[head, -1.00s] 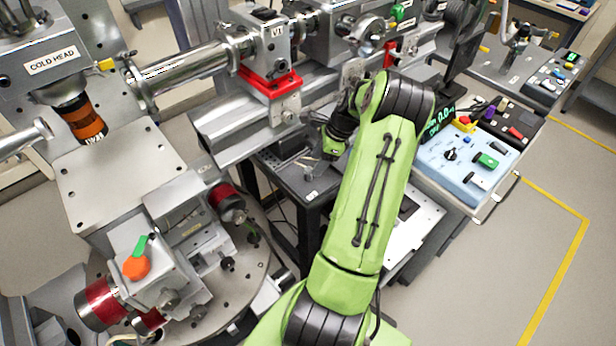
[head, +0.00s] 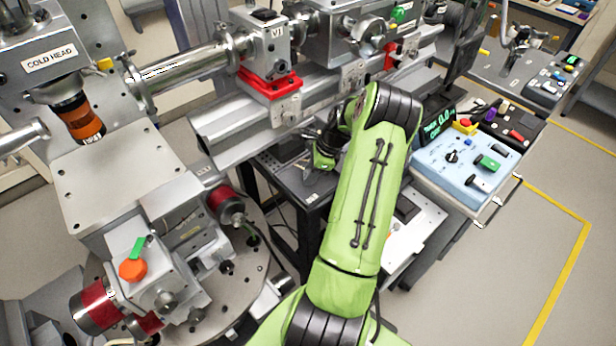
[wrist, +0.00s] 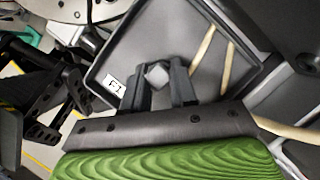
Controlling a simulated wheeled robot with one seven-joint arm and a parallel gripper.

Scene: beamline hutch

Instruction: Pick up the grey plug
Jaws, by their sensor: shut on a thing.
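The grey plug (wrist: 156,75) is a small grey block, seen in the wrist view between the fingertips of my gripper (wrist: 160,88). My gripper is shut on the plug, over a dark tray (wrist: 112,58) with a white label reading "F-1" or similar. I cannot tell how far the plug is above the tray floor. In the head view my gripper (head: 318,168) is at the dark bench below the beamline rail, partly hidden by my arm. The plug cannot be made out there.
Two thin wooden sticks (wrist: 225,66) lie in the tray, right of the plug. In the head view the silver beamline rail (head: 240,125) runs just behind my gripper. A light-blue control box (head: 465,165) stands to the right. The round perforated plate (head: 240,290) is at lower left.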

